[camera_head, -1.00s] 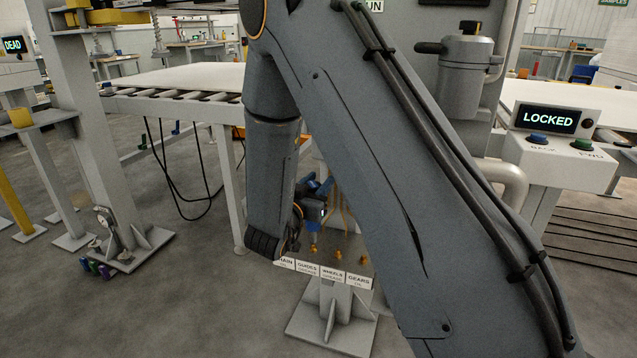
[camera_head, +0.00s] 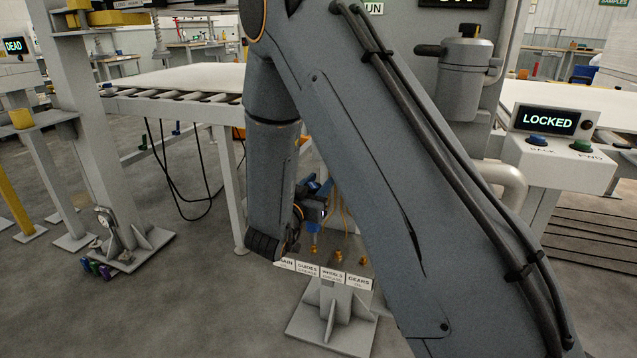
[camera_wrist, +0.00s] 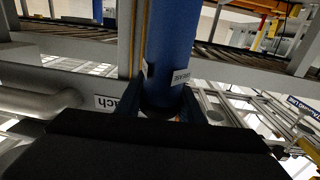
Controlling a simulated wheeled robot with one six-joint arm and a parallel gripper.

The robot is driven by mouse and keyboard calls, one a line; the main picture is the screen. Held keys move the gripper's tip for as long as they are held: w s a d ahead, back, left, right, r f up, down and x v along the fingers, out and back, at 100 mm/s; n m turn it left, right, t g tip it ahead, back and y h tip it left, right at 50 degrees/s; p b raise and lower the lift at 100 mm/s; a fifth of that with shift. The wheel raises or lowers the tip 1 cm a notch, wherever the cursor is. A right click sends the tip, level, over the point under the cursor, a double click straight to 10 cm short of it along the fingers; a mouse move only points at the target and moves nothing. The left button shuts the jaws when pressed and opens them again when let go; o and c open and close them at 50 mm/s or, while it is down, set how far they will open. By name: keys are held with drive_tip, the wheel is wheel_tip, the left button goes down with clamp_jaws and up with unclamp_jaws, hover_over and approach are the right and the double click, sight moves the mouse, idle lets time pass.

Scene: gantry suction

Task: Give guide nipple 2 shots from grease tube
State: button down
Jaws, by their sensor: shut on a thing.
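My gripper (camera_head: 312,208) is shut on the blue grease tube (camera_head: 314,229), which points downward over the lubrication stand. In the wrist view the tube (camera_wrist: 172,40) stands between the dark fingers (camera_wrist: 163,106), with a white label reading GREASE. The tube's narrow lower end is above the brass nipple (camera_head: 312,254) at the GUIDES plate (camera_head: 307,270); whether it touches the nipple is too small to tell. Two more brass nipples stand to the right, by the WHEELS plate (camera_head: 332,274) and the GEARS plate (camera_head: 359,281).
The stand's foot (camera_head: 330,325) rests on the floor. A roller conveyor (camera_head: 170,97) lies behind on the left. A panel reading LOCKED (camera_head: 549,120) with blue and green buttons is at right.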

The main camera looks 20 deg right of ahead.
drive_tip(key=shift+f, duration=0.4)
drive_tip(key=shift+r, duration=0.2)
drive_tip(key=shift+r+p, duration=0.45)
drive_tip(key=shift+p, duration=0.05)
drive_tip(key=shift+r, duration=0.1)
drive_tip(key=shift+r+p, duration=2.05)
drive_tip(key=shift+r, duration=0.35)
